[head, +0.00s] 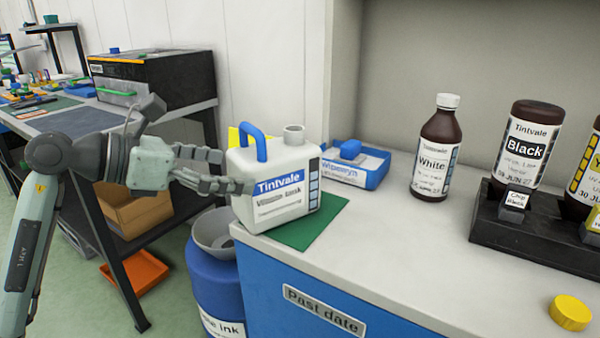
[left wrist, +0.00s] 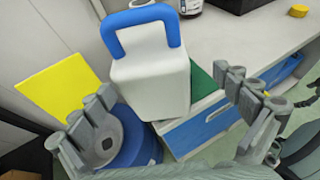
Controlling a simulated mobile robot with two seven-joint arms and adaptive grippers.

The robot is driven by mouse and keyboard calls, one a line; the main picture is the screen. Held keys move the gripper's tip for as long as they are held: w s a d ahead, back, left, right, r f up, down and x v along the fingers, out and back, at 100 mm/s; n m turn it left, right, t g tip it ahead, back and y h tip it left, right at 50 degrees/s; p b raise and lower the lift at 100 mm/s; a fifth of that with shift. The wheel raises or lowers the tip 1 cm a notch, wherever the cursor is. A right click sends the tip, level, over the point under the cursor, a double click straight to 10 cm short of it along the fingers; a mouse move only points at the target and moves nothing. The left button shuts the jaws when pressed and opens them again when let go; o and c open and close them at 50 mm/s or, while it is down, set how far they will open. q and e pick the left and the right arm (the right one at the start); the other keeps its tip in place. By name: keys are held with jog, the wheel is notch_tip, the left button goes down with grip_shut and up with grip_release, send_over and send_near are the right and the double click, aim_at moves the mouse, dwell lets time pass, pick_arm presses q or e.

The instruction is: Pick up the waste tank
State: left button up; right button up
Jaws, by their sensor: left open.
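The waste tank (head: 278,188) is a white jug with a blue handle (head: 254,143), an open neck and a blue "Tintvale" label. It stands upright on a green mat (head: 312,230) at the left corner of the counter. My left gripper (head: 222,170) is open at the tank's left side, with one finger reaching in front of its lower left edge. My right gripper is not in view.
A blue waste ink drum (head: 215,280) with a grey funnel stands below, left of the counter. A blue box of wipes (head: 370,167) is behind the tank. A white-ink bottle (head: 436,150) and a black rack (head: 530,232) with bottles stand right. The counter's front middle is clear.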

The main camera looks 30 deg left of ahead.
aim_at(269, 169)
pick_arm(q)
jog(key=shift+w+f, duration=0.15)
jog(key=shift+x, duration=0.9)
jog(key=shift+w+d+p, duration=0.15)
jog(key=shift+w+p, duration=0.25)
jog(key=shift+w, duration=0.2)
jog(key=x, duration=0.3)
jog(key=shift+w+f+p, duration=0.1)
jog(key=shift+w+p, duration=0.3)
jog(key=shift+w, duration=0.05)
jog(key=shift+w+d+f, duration=0.1)
jog(key=shift+w+f, duration=0.1)
jog(key=shift+w, duration=0.1)
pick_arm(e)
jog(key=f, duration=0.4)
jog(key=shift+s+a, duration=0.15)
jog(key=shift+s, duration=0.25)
pick_arm(q)
jog(key=shift+r, duration=0.1)
jog(key=c, duration=1.8)
